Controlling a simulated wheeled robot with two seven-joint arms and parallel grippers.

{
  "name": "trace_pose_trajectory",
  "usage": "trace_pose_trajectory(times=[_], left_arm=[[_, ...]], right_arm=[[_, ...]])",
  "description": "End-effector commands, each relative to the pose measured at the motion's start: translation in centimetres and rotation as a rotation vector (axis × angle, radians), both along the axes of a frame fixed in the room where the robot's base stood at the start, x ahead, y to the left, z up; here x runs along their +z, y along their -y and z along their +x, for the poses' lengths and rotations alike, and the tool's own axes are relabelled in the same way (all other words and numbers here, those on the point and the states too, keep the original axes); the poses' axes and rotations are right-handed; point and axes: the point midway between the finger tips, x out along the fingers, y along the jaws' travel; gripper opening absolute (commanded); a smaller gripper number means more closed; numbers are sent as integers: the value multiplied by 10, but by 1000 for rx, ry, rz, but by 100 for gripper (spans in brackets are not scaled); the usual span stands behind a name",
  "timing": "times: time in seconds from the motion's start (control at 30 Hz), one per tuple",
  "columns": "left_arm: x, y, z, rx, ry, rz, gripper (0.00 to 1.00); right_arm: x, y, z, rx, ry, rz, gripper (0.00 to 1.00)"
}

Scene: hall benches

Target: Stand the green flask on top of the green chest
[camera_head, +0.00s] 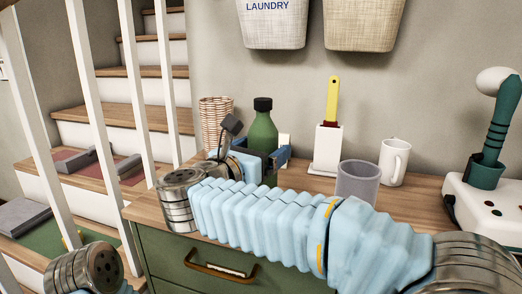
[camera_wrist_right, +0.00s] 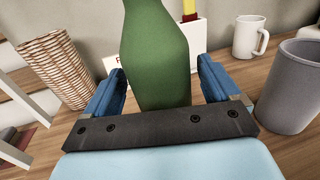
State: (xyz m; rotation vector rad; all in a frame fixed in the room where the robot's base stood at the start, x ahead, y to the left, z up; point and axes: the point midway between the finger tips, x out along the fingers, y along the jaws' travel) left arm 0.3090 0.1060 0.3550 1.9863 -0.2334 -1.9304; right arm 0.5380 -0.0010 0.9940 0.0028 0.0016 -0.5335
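The green flask (camera_head: 263,134) is a bottle with a dark cap. It is upright at the back of the green chest's wooden top, its base hidden behind my right gripper (camera_head: 264,152). The green chest (camera_head: 190,258) has a green drawer front with a brass-coloured handle. In the right wrist view the flask (camera_wrist_right: 157,50) is between the two blue fingers of my right gripper (camera_wrist_right: 161,75). A gap shows on each side, so the gripper is open. Part of my left arm shows at the lower left of the head view, but its gripper does not.
A wicker basket (camera_head: 215,121) is left of the flask. Stairs (camera_head: 120,117) rise at left.

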Motion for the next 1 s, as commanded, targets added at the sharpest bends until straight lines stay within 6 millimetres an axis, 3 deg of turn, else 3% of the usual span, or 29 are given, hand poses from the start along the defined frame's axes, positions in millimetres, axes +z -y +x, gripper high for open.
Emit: trace_pose_trajectory(times=[0.4,0.8,1.0], left_arm=[[2,0,0,-1,0,0,100],[-25,-1,0,4,0,2,100],[-29,-1,0,5,1,3,100]], right_arm=[[2,-3,-3,2,0,0,94],[0,-47,-78,3,1,1,94],[1,-59,-100,1,1,-1,94]])
